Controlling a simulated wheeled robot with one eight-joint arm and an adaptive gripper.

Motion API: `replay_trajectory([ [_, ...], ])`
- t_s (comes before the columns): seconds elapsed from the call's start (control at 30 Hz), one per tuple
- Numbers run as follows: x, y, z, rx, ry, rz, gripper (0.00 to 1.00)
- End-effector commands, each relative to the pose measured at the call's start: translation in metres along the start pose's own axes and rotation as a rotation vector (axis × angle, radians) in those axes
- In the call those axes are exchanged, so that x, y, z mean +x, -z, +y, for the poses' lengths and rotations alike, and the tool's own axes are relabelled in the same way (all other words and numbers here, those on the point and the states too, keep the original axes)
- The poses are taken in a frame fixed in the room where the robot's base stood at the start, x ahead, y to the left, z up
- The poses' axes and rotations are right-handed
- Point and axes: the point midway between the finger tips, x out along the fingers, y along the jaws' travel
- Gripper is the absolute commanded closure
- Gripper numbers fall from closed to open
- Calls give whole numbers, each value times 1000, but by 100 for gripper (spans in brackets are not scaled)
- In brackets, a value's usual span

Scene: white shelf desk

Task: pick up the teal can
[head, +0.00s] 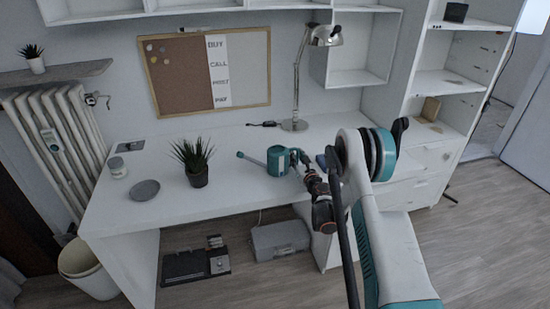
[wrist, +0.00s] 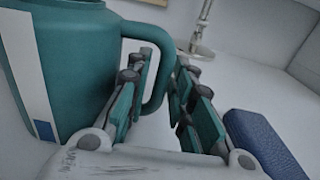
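The teal can (head: 278,161) is a watering can standing on the white desk, its long spout pointing left. In the wrist view the teal can (wrist: 75,65) fills the left side, with a pale label stripe and a looped handle reaching right. My gripper (head: 303,163) is at the can's right, on the handle side. In the wrist view my gripper (wrist: 163,78) has its fingers apart, with the outer part of the handle between them. A gap shows beside the handle; I cannot tell whether a finger touches it.
A dark blue object (wrist: 262,143) lies close to the right finger. A potted plant (head: 195,162) stands left of the can, and a desk lamp (head: 297,90) behind it. A grey plate (head: 145,190) and a small jar (head: 117,167) are at the desk's left. The desk front is clear.

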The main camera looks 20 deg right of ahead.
Motion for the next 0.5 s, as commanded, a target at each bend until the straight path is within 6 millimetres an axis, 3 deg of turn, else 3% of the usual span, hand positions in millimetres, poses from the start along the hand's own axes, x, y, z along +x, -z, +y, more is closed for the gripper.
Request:
replay_trajectory([
  [0.17,0,0,0,0,1,0,79],
  [0.27,0,0,0,0,1,0,99],
  [0.5,0,0,0,0,1,0,100],
])
